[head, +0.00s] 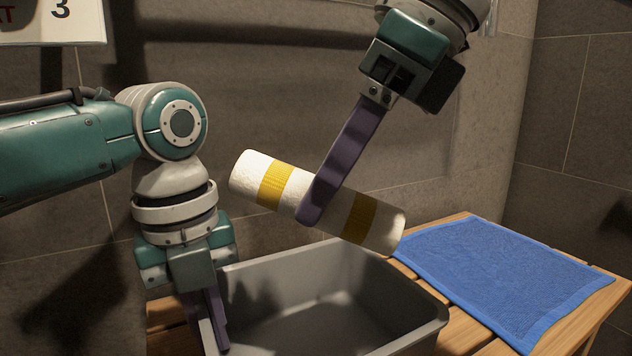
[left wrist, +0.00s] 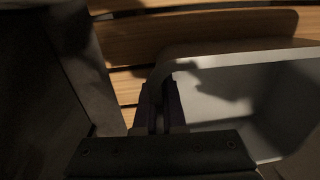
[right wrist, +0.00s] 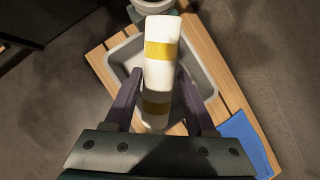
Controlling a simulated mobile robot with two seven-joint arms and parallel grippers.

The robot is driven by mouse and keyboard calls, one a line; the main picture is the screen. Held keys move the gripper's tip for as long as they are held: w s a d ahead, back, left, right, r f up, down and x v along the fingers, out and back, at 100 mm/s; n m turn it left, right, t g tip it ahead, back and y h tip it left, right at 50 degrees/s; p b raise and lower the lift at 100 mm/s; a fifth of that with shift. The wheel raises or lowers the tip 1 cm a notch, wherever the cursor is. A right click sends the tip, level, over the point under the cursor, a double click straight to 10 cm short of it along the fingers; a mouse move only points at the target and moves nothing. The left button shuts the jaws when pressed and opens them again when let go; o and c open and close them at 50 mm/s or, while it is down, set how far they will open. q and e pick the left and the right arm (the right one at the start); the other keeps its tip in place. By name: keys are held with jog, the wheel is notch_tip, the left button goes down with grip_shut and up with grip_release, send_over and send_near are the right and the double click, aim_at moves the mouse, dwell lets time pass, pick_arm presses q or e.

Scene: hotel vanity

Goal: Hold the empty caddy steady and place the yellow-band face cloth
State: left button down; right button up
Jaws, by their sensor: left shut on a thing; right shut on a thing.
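The yellow-band face cloth (head: 276,184) is a white roll with two yellow bands. My right gripper (head: 310,214) is shut across its middle and holds it tilted above the caddy, its right end lower. The cloth also shows between the fingers in the right wrist view (right wrist: 162,72). The empty grey caddy (head: 405,300) stands upright on the slatted wooden bench. My left gripper (head: 218,340) is shut on the caddy's left wall, and the left wrist view shows its fingers around the rim (left wrist: 160,85). The caddy's near side is cut off in the head view.
A blue towel (head: 505,272) lies flat on the wooden bench (head: 466,330) to the right of the caddy. Dark tiled walls stand behind and to the right. A sign (head: 50,22) hangs at the upper left. The space above the towel is clear.

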aim_at(325, 218)
jog(key=s+m+t, duration=0.1)
jog(key=m, duration=0.1)
jog(key=s+f+m+t+h, duration=0.1)
jog(key=m, duration=0.1)
jog(key=s+m, duration=0.1)
jog(key=m, duration=0.1)
jog(key=shift+s+a+f+t, duration=0.2)
jog(key=shift+s+f+t, duration=0.1)
jog(key=shift+f+t, duration=0.1)
jog(key=s+d+f+m+g+h, duration=0.1)
jog(key=s+d+f+m+h, duration=0.25)
jog(key=m, duration=0.75)
jog(key=s+d+m+h, duration=0.2)
jog(key=s+m+h, duration=0.3)
jog(key=m, duration=0.6)
jog(key=w+a+h, duration=0.1)
jog(key=w+a, duration=0.4)
jog(key=w, duration=0.5)
jog(key=shift+m, duration=0.3)
jog(key=shift+d+f, duration=0.1)
jog(key=shift+f, duration=3.95)
pick_arm(q)
jog(key=shift+a, duration=0.1)
pick_arm(e)
jog(key=o, duration=1.4)
